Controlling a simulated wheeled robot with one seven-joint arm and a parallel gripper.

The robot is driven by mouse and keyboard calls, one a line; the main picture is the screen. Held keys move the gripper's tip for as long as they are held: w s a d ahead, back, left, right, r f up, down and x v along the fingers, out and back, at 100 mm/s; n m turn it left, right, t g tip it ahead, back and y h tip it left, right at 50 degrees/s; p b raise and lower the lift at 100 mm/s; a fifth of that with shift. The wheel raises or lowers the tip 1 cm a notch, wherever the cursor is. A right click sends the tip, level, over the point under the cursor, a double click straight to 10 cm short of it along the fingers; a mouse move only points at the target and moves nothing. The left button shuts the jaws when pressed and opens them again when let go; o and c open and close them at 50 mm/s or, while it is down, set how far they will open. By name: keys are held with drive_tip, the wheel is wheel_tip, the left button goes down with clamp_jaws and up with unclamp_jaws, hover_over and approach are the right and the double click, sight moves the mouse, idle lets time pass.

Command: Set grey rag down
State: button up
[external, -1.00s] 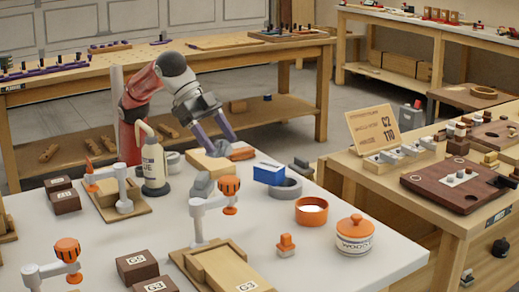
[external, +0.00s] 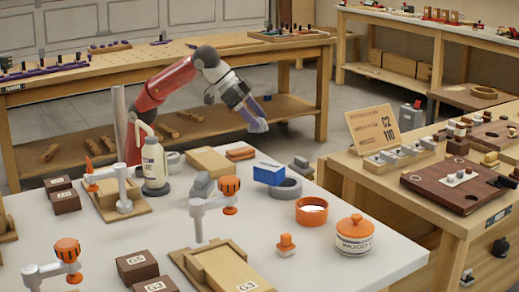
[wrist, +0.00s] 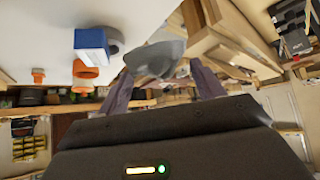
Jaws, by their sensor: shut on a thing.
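My gripper (external: 258,124) is raised at the far side of the white table, beyond its back edge. In the wrist view, my gripper (wrist: 160,76) has its two purple-grey fingers on either side of a crumpled grey rag (wrist: 156,58), and is shut on it. The rag hangs at the fingertips, clear of the tabletop. In the external view the rag cannot be told apart from the fingers.
The white table (external: 345,268) holds a blue box (external: 268,173), a grey ring (external: 288,188), an orange ring (external: 311,212), a lidded jar (external: 354,237), a pump bottle (external: 154,165), a wooden block (external: 210,161) and a grey lump (external: 202,186). Bare tabletop shows at front right.

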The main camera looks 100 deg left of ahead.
wheel_tip(320, 180, down, 12)
drive_tip(key=b, duration=0.5)
drive_tip(key=shift+f, duration=0.15)
drive_tip(key=o, duration=0.9)
drive_tip(key=shift+o, duration=0.2)
drive_tip(key=shift+r, duration=0.2)
drive_tip(key=p+v, duration=0.2)
drive_tip(key=v, duration=1)
drive_tip(key=shift+f, duration=0.15)
